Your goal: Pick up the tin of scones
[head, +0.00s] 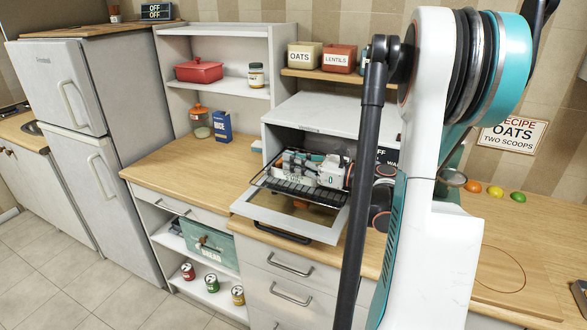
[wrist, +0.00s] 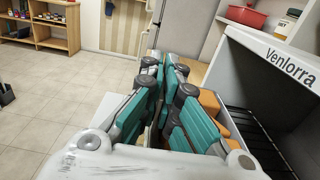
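In the head view my gripper (head: 287,163) is over the oven rack (head: 285,189), at the mouth of the open oven. In the wrist view the teal fingers (wrist: 165,72) lie close together, with a narrow gap between them. I cannot tell whether anything is between them. Orange-brown pieces (wrist: 209,103) show beside and behind the right finger, which partly covers them. They may be the scones, but I cannot make out a tin around them. In the head view my gripper and arm hide much of the oven's inside.
The oven door (head: 292,214) is folded down with its glass showing. The oven's top edge (wrist: 285,58) runs close on the right in the wrist view. A blue box (head: 222,126) and a jar (head: 200,121) stand at the back of the left counter, whose front is clear.

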